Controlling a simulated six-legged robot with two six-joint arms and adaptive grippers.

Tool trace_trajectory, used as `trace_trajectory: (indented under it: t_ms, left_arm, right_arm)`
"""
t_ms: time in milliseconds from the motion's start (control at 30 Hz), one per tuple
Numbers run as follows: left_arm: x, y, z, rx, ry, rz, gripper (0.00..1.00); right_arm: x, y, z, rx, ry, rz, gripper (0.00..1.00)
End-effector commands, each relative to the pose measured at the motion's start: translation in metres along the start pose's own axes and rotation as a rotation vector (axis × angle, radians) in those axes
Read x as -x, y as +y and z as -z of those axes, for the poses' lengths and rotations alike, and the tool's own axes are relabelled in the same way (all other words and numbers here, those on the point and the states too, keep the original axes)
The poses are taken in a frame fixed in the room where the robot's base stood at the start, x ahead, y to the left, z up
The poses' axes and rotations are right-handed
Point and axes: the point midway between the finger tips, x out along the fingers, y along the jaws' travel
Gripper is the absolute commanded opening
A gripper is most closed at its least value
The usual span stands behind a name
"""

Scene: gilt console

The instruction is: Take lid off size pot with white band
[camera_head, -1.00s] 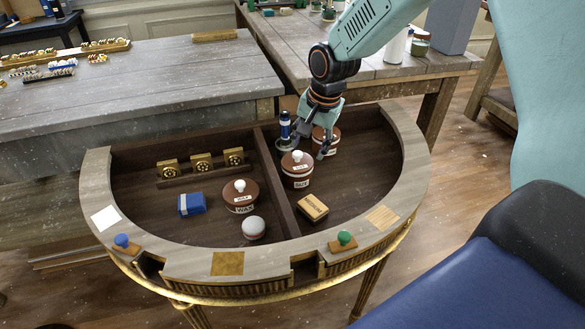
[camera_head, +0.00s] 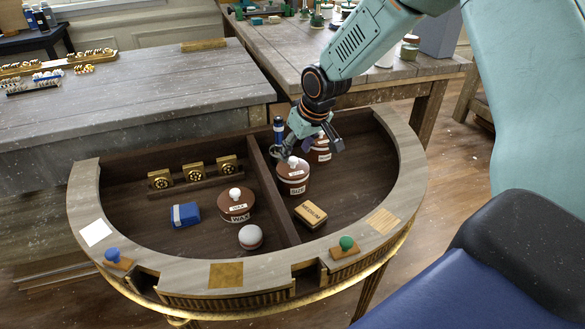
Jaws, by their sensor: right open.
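A brown round pot with a white label reading SIZE (camera_head: 293,187) stands in the right compartment of the half-round console. Its lid (camera_head: 298,172) is on, with a pale knob (camera_head: 292,163) on top. Another brown pot with a pale band (camera_head: 321,156) stands behind it to the right, partly hidden by my gripper. My right gripper (camera_head: 308,150) is open and empty, with its fingers spread above and just behind the size pot's lid. I cannot tell whether a finger touches the lid. My left gripper is out of view.
A dark blue bottle (camera_head: 279,130) stands just behind the gripper. A tan block (camera_head: 311,215) lies in front of the size pot.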

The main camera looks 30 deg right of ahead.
Motion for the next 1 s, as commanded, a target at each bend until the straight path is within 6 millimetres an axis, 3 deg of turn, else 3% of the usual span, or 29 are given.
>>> trace_trajectory:
  t_ms: [33,200,567,1000]
  left_arm:
    - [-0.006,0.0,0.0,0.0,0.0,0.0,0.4]
    - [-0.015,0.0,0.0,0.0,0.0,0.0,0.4]
    - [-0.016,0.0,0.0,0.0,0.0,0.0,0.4]
    - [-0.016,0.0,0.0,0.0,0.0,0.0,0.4]
  right_arm:
    - [-0.012,0.001,-0.002,0.001,-0.003,-0.002,0.52]
    - [-0.035,0.001,-0.002,0.0,-0.002,-0.001,0.52]
    - [-0.041,0.0,0.001,0.0,0.0,-0.001,0.51]
    - [-0.041,0.0,0.0,-0.001,0.0,0.0,0.13]
